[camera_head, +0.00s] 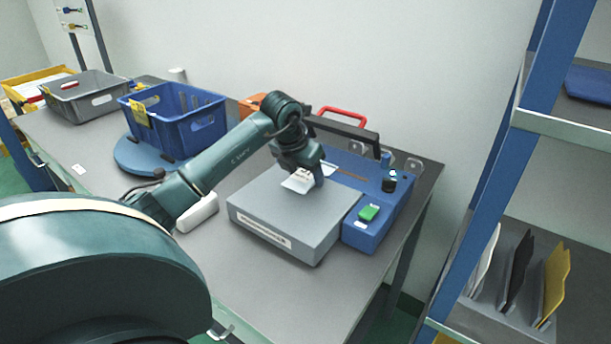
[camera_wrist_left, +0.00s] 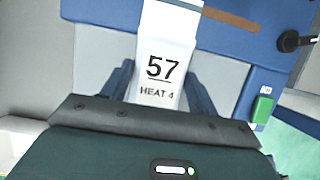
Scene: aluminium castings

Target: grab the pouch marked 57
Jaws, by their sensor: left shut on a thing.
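The white pouch (camera_wrist_left: 158,65) shows the number 57 and the words HEAT 4 in the left wrist view. In the head view the pouch (camera_head: 299,182) is a small white patch under my left gripper (camera_head: 309,180). My left gripper is shut on the pouch, with the dark fingers on either side of it in the left wrist view (camera_wrist_left: 157,88). The gripper is over the grey plate of a blue sealing machine (camera_head: 366,226). Whether the pouch touches the plate is hard to tell. My right gripper is not in view.
The machine has a green button (camera_head: 369,213) and a dark raised bar (camera_head: 343,131). A blue crate (camera_head: 205,127) sits on a round blue turntable (camera_head: 127,158). A grey bin (camera_head: 62,99) stands at the far left. A blue-framed shelf (camera_head: 543,122) rises at right.

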